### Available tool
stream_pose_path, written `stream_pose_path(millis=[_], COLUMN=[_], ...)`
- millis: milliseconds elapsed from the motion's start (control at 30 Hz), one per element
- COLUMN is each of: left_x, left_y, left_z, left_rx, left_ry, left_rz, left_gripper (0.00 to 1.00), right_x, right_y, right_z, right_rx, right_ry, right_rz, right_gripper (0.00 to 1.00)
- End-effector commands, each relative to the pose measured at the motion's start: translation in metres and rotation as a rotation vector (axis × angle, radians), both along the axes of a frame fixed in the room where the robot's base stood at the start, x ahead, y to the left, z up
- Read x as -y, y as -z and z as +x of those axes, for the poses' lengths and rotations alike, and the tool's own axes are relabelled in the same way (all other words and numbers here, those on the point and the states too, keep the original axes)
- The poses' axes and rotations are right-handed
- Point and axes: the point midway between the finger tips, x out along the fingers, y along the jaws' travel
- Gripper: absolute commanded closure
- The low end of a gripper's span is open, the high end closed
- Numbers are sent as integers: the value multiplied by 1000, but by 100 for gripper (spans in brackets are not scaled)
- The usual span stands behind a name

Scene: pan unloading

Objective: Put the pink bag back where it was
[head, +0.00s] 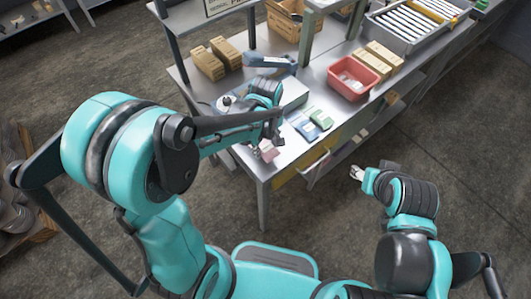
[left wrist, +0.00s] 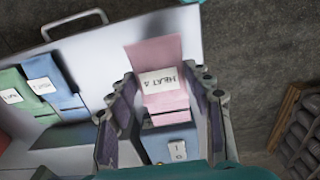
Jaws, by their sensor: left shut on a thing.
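The pink bag (head: 266,151) is at the table's near left corner in the head view. In the left wrist view the pink bag (left wrist: 160,62) shows a white label and lies between the fingers of my left gripper (left wrist: 163,98). My left gripper (head: 268,142) is shut on the bag; whether the bag touches the table is unclear. A blue piece with a small white label (left wrist: 171,146) shows below the bag in the wrist view. My right gripper (head: 357,173) is off the table at the right, with nothing visible in it; its finger gap is too small to judge.
A blue bag (head: 305,127) and a green bag (head: 321,119) lie right of the pink one. A red bin (head: 352,90), cardboard boxes (head: 208,63) and a roller tray (head: 402,38) stand farther back. A handle (left wrist: 75,22) sticks out from the table's front.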

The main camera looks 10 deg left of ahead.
Motion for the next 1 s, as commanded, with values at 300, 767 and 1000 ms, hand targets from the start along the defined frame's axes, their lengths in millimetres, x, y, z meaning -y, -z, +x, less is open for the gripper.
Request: stream_pose_path(millis=[300,767,1000], left_x=[-1,-1,-1], left_y=[37,45,44], left_z=[-1,-1,-1], left_rx=[0,0,0], left_ry=[1,0,0], left_rz=[0,0,0], left_gripper=[81,44,29], right_x=[0,0,0], right_y=[15,19,18], right_z=[0,0,0], right_rx=[0,0,0], right_ry=[0,0,0], right_rz=[0,0,0], right_gripper=[52,52,52])
